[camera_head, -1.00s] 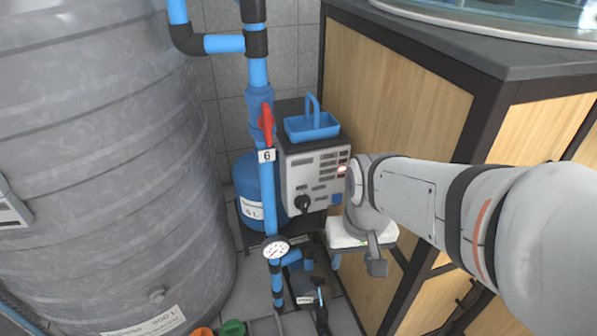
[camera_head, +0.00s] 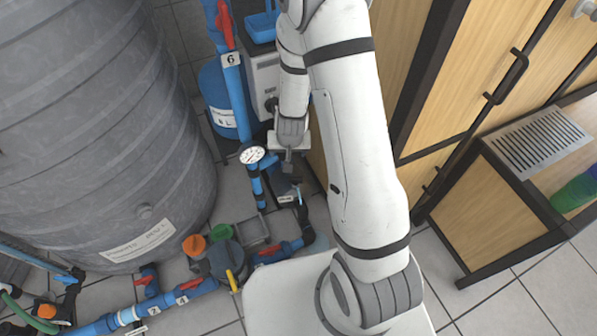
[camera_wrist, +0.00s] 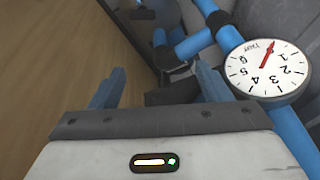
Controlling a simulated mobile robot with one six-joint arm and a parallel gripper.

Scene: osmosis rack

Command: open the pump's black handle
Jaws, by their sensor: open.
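My gripper (camera_head: 288,163) points down in the head view, above a dark unit with blue pipes (camera_head: 284,190) that looks like the pump. In the wrist view my gripper (camera_wrist: 157,88) is open, with its two blue fingers apart and nothing held. Dark parts (camera_wrist: 172,72) and blue pipe show beyond and between the fingers. I cannot make out for sure which part is the pump's black handle. A black knob (camera_head: 271,104) shows on the grey control box (camera_head: 265,75), which my arm partly hides.
A round gauge (camera_head: 252,155) on a blue pipe stands close left of my gripper; it also shows in the wrist view (camera_wrist: 266,68). A large grey tank (camera_head: 100,130) fills the left. A wooden cabinet (camera_head: 400,60) stands right. Valves and pipes (camera_head: 185,290) run along the floor.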

